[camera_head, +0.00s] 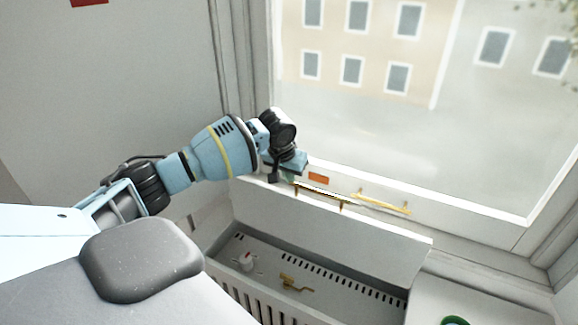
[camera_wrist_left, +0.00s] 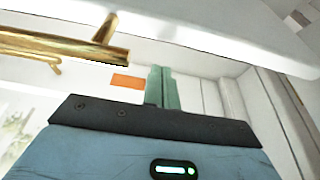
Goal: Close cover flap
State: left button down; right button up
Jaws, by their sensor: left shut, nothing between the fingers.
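The cover flap (camera_head: 330,235) is a white panel standing raised and tilted along the window side of an open white box (camera_head: 300,279). A brass bar handle (camera_head: 325,193) sits by its upper edge; a brass bar also shows large in the left wrist view (camera_wrist_left: 65,43). My left gripper (camera_head: 291,179) is at the flap's upper left corner, beside the handle's left end. Its teal fingers (camera_wrist_left: 161,86) are shut together and empty in the left wrist view. Whether they touch the flap is unclear. My right gripper is not in view.
Another brass bar (camera_head: 385,202) lies near the window frame (camera_head: 470,206). An orange label (camera_head: 318,178) is behind the flap. A green round thing (camera_head: 454,321) is at lower right.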

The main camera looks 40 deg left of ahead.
pick_arm(q)
jog(key=s, duration=0.2)
jog(key=s+p, duration=0.1)
jog(key=shift+s+d+r, duration=0.25)
jog(key=shift+d+r, duration=0.1)
jog(key=shift+r, duration=0.05)
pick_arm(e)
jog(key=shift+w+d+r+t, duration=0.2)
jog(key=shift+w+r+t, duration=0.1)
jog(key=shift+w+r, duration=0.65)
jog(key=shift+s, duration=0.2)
